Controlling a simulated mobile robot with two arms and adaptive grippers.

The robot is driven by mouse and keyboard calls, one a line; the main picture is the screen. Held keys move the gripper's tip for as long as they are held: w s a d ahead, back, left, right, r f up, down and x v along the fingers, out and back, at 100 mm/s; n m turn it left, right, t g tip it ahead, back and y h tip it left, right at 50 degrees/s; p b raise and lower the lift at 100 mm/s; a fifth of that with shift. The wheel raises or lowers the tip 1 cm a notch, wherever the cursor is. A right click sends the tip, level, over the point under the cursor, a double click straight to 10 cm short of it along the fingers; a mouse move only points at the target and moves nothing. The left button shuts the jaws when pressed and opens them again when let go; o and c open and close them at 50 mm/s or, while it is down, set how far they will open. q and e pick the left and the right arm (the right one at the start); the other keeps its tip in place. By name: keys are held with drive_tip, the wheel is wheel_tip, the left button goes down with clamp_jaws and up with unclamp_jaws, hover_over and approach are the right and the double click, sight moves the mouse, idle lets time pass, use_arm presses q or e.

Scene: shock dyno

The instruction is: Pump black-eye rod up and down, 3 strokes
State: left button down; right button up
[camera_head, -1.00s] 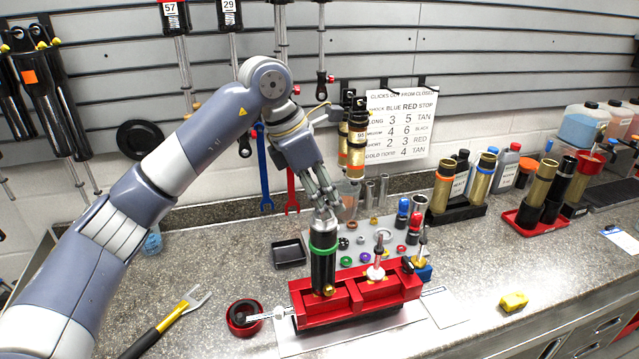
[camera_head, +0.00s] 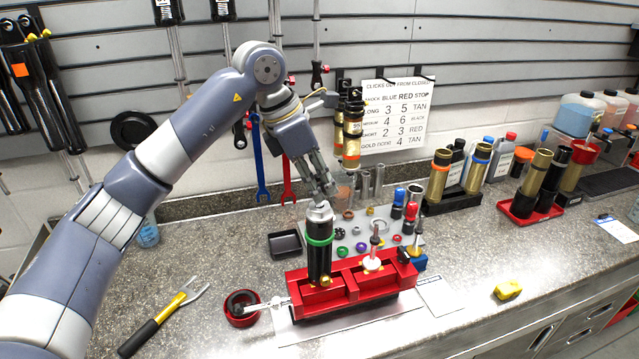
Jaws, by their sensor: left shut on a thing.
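A black shock body (camera_head: 319,265) with a green ring stands upright in the red vise block (camera_head: 375,285) on the counter. A silver cap (camera_head: 320,213) tops it. My left gripper (camera_head: 324,190) is directly above this cap, its fingers pointing down and closed on the upper end of the rod. The black eye and most of the rod are hidden by the fingers, so I cannot tell how far the rod is out. My right gripper is not in view.
A red bowl with a black ring (camera_head: 242,307) sits left of the vise. A grey parts mat (camera_head: 375,222) with small rings is behind. A yellow block (camera_head: 508,289) lies right, with bare counter around it.

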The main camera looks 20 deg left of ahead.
use_arm(q)
drive_tip(key=shift+r+p, duration=1)
drive_tip(key=shift+r, duration=0.8)
drive_tip(key=shift+r+p, duration=0.7)
drive_tip(key=shift+r, duration=0.35)
drive_tip(key=shift+f, duration=0.1)
drive_tip(key=shift+f+b, duration=2.4)
drive_tip(key=shift+f, duration=0.7)
drive_tip(key=shift+r, duration=0.2)
drive_tip(key=shift+r+p, duration=2.2)
drive_tip(key=shift+r, duration=0.8)
drive_tip(key=shift+f, duration=0.1)
